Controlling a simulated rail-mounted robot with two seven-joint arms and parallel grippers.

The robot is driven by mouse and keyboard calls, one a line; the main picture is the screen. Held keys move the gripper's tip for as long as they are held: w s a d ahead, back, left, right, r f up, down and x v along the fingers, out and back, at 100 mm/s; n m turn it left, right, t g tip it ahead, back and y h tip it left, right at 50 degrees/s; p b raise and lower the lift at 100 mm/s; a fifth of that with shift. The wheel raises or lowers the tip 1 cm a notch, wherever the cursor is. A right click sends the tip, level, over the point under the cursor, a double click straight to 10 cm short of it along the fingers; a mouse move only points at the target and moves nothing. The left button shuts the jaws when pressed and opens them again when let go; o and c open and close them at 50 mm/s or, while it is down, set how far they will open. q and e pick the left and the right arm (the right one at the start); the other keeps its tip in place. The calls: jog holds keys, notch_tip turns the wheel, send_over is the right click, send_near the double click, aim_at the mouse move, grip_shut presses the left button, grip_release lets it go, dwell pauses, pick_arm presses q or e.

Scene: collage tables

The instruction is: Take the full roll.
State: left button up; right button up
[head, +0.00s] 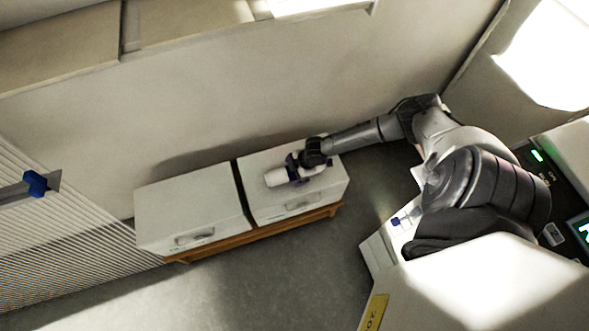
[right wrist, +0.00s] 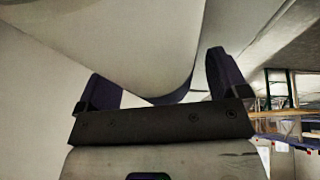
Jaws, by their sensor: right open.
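A white roll (head: 275,179) lies on its side on top of the right-hand white box in the head view. My right gripper (head: 293,169) is at the roll, with its dark fingers across the roll's right part and hiding some of it. In the right wrist view the two fingers of my right gripper (right wrist: 163,82) stand wide apart. A large pale rounded surface, apparently the roll (right wrist: 145,45), fills the space between and beyond them. I cannot tell whether either finger touches it. My left gripper is not in view.
The right white box (head: 300,204) and a left white box (head: 190,213) stand side by side on a low wooden bench (head: 262,232) against a pale wall (head: 250,85). A blue knob (head: 36,183) is at the far left. Grey floor (head: 230,290) in front is clear.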

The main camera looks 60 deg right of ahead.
jog(key=c, duration=1.1)
jog(key=shift+r, duration=0.15)
